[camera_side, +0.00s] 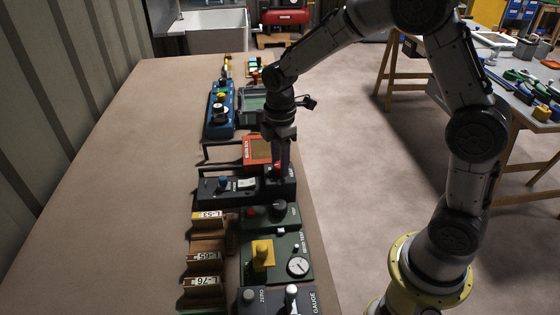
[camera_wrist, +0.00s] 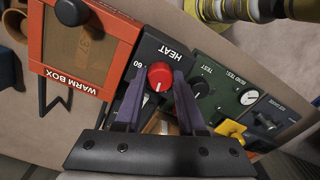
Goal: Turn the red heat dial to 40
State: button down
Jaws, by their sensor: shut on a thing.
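The red heat dial (camera_wrist: 160,75) sits on the dark HEAT box (camera_wrist: 152,42). Its white mark shows on the lower edge in the wrist view. A 60 is printed just left of the dial there; I cannot make out a 40. My gripper (camera_wrist: 159,80) points down with its two purple fingers on either side of the dial, shut on it. In the side view, my gripper (camera_side: 280,170) is at the right end of the dark box (camera_side: 245,190) and hides most of the dial.
The orange warm box (camera_wrist: 75,50) stands close beside the HEAT box. On the other side is a green test panel (camera_wrist: 213,88) with a black knob, a gauge and a yellow handle. In the side view, the bench's left part (camera_side: 130,190) is clear.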

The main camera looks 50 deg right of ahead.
jog(key=shift+m, duration=1.1)
jog(key=shift+r, duration=0.1)
jog(key=c, duration=0.5)
grip_release()
notch_tip(320, 180, up, 14)
